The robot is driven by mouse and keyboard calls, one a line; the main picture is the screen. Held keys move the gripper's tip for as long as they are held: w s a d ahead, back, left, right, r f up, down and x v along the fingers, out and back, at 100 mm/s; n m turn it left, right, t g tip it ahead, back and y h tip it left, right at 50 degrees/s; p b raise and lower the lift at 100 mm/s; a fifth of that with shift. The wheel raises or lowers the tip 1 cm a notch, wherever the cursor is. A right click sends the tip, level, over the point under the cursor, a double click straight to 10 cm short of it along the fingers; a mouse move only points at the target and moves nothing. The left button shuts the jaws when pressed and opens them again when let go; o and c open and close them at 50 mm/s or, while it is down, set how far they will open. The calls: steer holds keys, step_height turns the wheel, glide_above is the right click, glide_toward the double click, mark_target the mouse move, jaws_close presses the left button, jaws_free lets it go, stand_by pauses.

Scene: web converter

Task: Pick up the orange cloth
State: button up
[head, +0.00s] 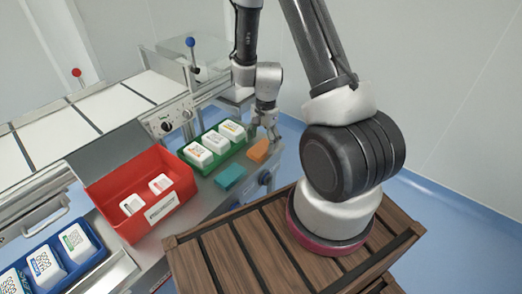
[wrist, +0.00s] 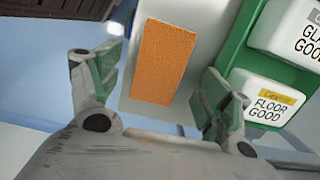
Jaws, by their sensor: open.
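The orange cloth (head: 258,151) lies flat on the grey shelf, just right of the green tray, in the head view. In the wrist view the cloth (wrist: 163,62) is a textured orange rectangle beyond the fingertips and between their lines. My gripper (head: 267,134) hangs above and close to the cloth, fingers pointing down. In the wrist view my gripper (wrist: 157,85) is open with its two fingers spread wide and nothing between them. The height of the fingertips above the cloth is hard to tell.
A teal cloth (head: 230,177) lies nearer on the shelf. The green tray (head: 208,171) with white packs stands beside the orange cloth; its wall (wrist: 232,50) is near one finger. A red bin (head: 112,185) and a blue tray (head: 92,262) stand left. A wooden crate (head: 222,262) is in front.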

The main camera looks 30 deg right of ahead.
mark_target(261, 147)
step_height(261, 147, down, 2)
steer(key=shift+a+f, duration=0.15)
steer(key=shift+f, duration=0.05)
steer(key=c, duration=1)
steer(key=shift+o, duration=0.2)
steer(key=shift+r, duration=0.1)
step_height(261, 147, up, 10)
steer(key=shift+f, duration=0.1)
